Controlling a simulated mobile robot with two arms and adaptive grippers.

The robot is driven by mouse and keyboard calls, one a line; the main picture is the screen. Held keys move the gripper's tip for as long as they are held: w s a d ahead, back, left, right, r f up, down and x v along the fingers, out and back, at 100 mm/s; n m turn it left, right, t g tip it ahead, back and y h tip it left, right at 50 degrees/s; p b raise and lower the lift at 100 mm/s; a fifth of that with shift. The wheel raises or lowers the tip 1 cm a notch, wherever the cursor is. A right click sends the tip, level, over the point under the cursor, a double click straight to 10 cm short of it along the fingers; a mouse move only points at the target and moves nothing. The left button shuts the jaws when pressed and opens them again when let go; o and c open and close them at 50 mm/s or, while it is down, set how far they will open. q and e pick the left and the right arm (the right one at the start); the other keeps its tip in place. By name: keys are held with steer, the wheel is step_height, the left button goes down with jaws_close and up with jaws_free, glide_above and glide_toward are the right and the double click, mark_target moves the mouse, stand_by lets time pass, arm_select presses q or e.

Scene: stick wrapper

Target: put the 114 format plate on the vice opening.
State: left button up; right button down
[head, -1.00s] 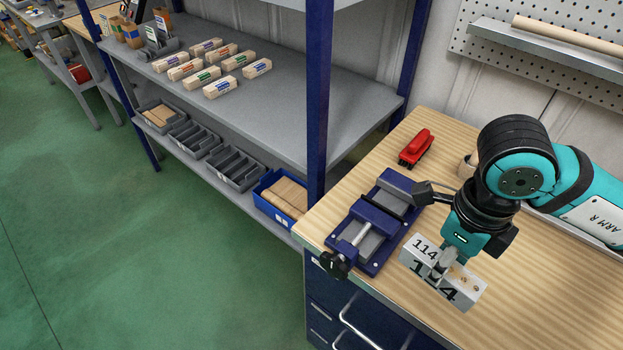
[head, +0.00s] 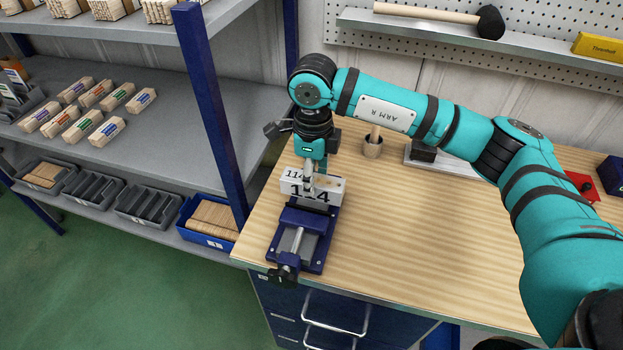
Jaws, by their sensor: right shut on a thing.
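The 114 format plate (head: 327,192) is a pale block with 114 printed in black on its top and front. My right gripper (head: 309,184) is shut on it from above. The blue vice (head: 317,222) stands at the left front part of the wooden bench, with its screw handle towards the front edge. The plate is over the rear part of the vice and hides the jaws there. I cannot tell whether the plate touches the vice. My left gripper is not in view.
The wooden bench (head: 430,245) is clear to the right of the vice. A blue shelf post (head: 208,110) and a blue bin (head: 208,219) are at the left. A pegboard shelf (head: 420,33) holds a mallet.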

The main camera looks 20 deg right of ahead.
steer(key=shift+w, duration=0.25)
step_height(320, 180, down, 3)
steer(key=shift+r+p, duration=0.2)
steer(key=shift+p, duration=0.7)
steer(key=shift+f, duration=0.55)
steer(key=shift+f, duration=0.15)
steer(key=c, duration=0.8)
jaws_free()
